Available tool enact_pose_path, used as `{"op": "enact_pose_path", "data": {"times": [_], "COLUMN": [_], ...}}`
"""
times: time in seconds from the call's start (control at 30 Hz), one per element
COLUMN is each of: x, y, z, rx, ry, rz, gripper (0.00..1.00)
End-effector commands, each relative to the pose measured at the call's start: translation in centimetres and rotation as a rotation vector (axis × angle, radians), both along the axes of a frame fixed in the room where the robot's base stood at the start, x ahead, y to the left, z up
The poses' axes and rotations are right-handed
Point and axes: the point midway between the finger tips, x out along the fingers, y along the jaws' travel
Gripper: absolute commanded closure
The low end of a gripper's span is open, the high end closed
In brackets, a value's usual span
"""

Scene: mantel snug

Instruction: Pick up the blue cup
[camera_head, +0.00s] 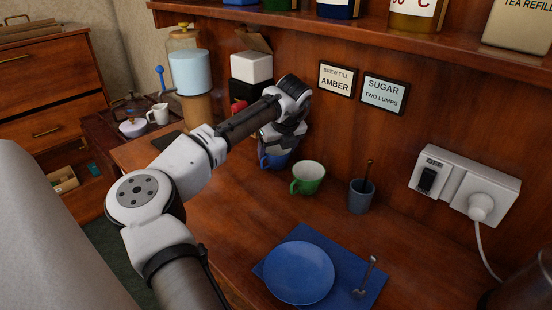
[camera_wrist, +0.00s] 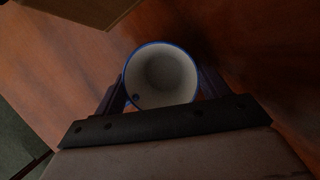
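The blue cup (camera_head: 272,158) stands on the wooden counter in the head view, partly hidden behind my gripper (camera_head: 277,147). In the wrist view, I look down into the cup (camera_wrist: 162,76), with its pale, empty inside and blue rim. The fingers of my gripper (camera_wrist: 162,88) lie on both sides of the cup, close to its wall. I see no clear gap between the fingers and the cup, and I cannot tell whether they press on it.
A green cup (camera_head: 308,178) stands just right of my gripper, and a grey-blue pot (camera_head: 361,196) with a stick stands beyond. A white box (camera_head: 251,67) and canister (camera_head: 190,72) stand behind the arm.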

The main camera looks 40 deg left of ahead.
Motion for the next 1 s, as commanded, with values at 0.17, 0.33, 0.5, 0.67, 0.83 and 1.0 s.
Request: {"op": "enact_pose_path", "data": {"times": [0.17,0.33,0.5,0.67,0.83,1.0], "x": [0.0,0.0,-0.1,-0.3,-0.3,-0.8], "y": [0.0,0.0,0.0,0.1,0.1,0.2], "z": [0.0,0.1,0.2,1.5,4.4,7.1], "rx": [0.001,0.001,0.000,0.002,0.001,-0.001], "ry": [0.000,0.000,-0.002,-0.003,-0.003,-0.002], "rz": [0.000,0.000,-0.001,0.000,0.001,0.003], "gripper": [0.53,0.53,0.53,0.53,0.53,0.53]}}
